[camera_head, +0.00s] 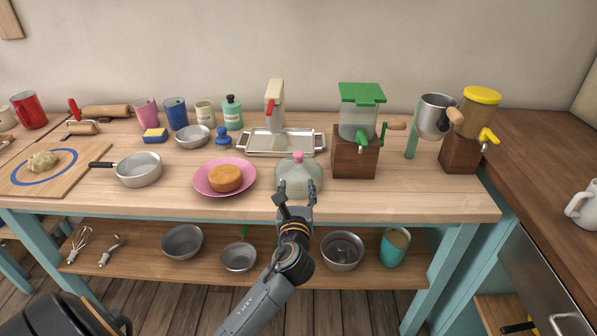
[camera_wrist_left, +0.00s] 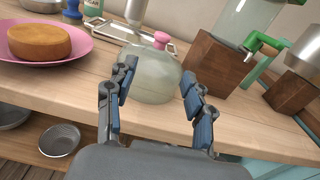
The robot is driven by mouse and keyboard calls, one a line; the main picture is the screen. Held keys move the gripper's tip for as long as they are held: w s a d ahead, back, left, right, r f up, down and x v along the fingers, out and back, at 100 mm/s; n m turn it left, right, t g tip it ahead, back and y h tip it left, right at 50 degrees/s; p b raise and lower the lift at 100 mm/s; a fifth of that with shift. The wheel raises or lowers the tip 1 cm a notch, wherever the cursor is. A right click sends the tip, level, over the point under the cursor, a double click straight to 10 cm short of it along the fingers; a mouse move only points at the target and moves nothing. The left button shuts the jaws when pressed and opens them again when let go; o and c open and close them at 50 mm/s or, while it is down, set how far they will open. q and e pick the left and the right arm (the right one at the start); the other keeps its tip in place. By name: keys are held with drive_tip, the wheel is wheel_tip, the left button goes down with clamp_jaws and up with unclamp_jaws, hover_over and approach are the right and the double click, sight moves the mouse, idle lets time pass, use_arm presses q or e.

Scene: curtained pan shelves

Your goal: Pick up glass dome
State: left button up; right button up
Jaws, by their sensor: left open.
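The glass dome (camera_head: 301,174) is clear with a pink knob on top. It stands upright near the front edge of the wooden table. It also shows in the left wrist view (camera_wrist_left: 153,78), ahead of the fingers. My left gripper (camera_head: 296,191) is open in front of the dome, with its fingertips to either side of the dome's near side. In the left wrist view the left gripper (camera_wrist_left: 157,88) is open and empty, and I cannot tell whether a fingertip touches the glass. The right gripper is not in view.
A pink plate (camera_head: 200,185) with a cake (camera_head: 224,178) stands left of the dome. A wooden block dispenser with a green lid (camera_head: 361,93) stands close at right. A metal tray (camera_head: 259,151) lies behind.

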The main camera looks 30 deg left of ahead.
sight(298, 157)
use_arm(q)
drive_tip(key=shift+m, duration=0.3)
drive_tip(key=x, duration=0.8)
drive_tip(key=shift+w+r, duration=0.1)
drive_tip(key=shift+r, duration=0.25)
drive_tip(key=shift+p+x, duration=0.3)
drive_tip(key=shift+x, duration=0.45)
drive_tip(key=shift+r+x, duration=0.1)
drive_tip(key=shift+x, duration=1.05)
drive_tip(key=shift+r+x, duration=0.15)
drive_tip(key=shift+x, duration=1)
drive_tip(key=shift+c, duration=0.4)
clamp_jaws()
